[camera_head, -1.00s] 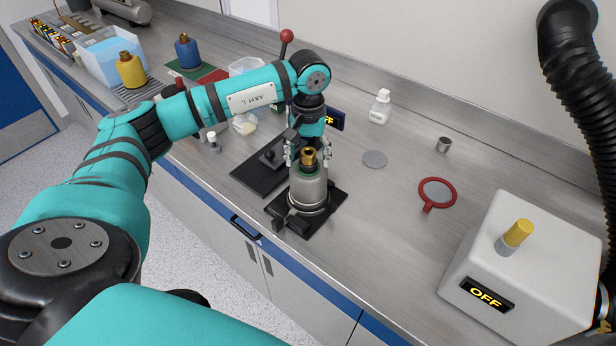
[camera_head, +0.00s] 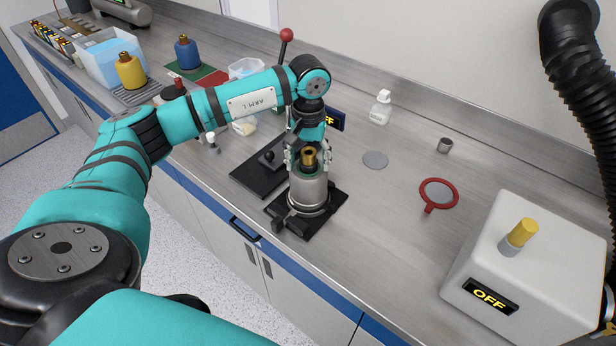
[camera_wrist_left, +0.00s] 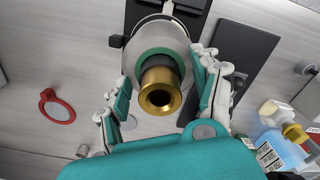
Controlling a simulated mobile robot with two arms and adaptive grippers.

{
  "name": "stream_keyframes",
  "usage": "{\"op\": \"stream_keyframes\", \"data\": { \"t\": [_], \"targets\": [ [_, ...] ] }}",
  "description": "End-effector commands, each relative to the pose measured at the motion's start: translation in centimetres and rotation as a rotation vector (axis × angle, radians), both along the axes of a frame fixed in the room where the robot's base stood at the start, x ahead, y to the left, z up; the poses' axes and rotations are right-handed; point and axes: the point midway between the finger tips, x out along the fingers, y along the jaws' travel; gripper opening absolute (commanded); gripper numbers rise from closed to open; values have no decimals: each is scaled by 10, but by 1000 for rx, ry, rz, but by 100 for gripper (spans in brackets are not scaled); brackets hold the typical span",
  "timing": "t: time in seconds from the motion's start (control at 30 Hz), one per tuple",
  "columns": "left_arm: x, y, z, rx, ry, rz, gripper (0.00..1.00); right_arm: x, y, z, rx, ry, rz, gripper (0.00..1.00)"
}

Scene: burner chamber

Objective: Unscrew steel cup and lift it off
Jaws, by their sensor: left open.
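The steel cup (camera_head: 308,190) stands upright on a black base plate (camera_head: 331,206) with a clamp. A green ring and a brass-coloured fitting (camera_head: 309,158) top it. In the left wrist view the fitting (camera_wrist_left: 160,92) points toward the camera, with the steel cup (camera_wrist_left: 150,38) and its green ring behind it. My right gripper is not in view.
A white box (camera_head: 525,262) marked OFF stands at the front right. A black plate (camera_head: 262,172) is left of the cup.

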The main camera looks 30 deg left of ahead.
Motion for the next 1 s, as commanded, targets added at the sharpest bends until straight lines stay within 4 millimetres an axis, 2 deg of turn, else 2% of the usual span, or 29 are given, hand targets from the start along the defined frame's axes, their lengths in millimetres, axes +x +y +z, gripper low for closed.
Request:
{"op": "stream_keyframes", "data": {
  "t": [0.23, 0.87, 1.0],
  "targets": [
    [0, 0, -6, 0, 0, 0, 65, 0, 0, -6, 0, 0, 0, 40],
    [0, 0, -1, 0, 0, 0, 65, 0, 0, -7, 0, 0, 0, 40],
    [0, 0, -5, 1, -2, -98, 65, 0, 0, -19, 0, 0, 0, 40]
  ]
}}
